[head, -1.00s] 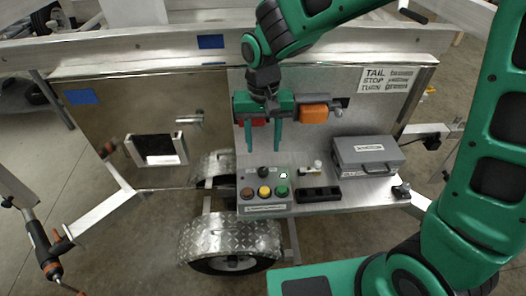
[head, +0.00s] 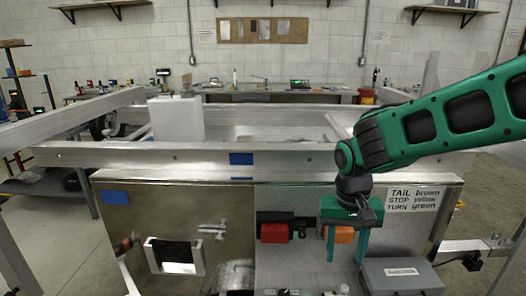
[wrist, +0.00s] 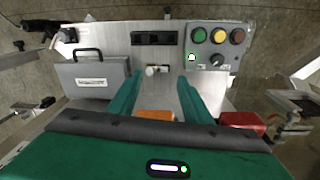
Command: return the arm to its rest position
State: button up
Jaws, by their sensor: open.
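My gripper (head: 346,246) is a green two-finger gripper that hangs fingers down in front of the trailer's metal panel (head: 225,210). Its fingers are apart with nothing between them. In the head view it overlaps the orange block (head: 344,235) on the panel, and the red block (head: 275,232) is to its left. In the wrist view the two fingers (wrist: 158,95) point over the metal shelf (wrist: 117,45), with a small white-topped part (wrist: 155,70) seen between them. My green arm reaches in from the right of the head view.
A grey case (wrist: 90,77) and a button box (wrist: 217,43) with brown, yellow and green buttons sit on the shelf. The trailer's upper rail (head: 200,160) runs behind my arm. A white container (head: 176,118) stands behind it. A label (head: 412,198) is at the panel's right.

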jog(key=s+d+r+m, duration=0.1)
jog(key=s+d, duration=0.3)
jog(key=d, duration=0.3)
jog(key=s+d+r+m, duration=0.1)
jog(key=s+d+r, duration=0.1)
jog(key=s+d, duration=0.4)
jog(key=s+d+m, duration=0.2)
jog(key=s+d, duration=0.6)
jog(key=s, duration=0.2)
jog(key=shift+s+f+y, duration=0.2)
jog(key=shift+f+y, duration=0.15)
jog(key=shift+y, duration=0.05)
jog(key=shift+w+f, duration=0.25)
jog(key=shift+w, duration=0.4)
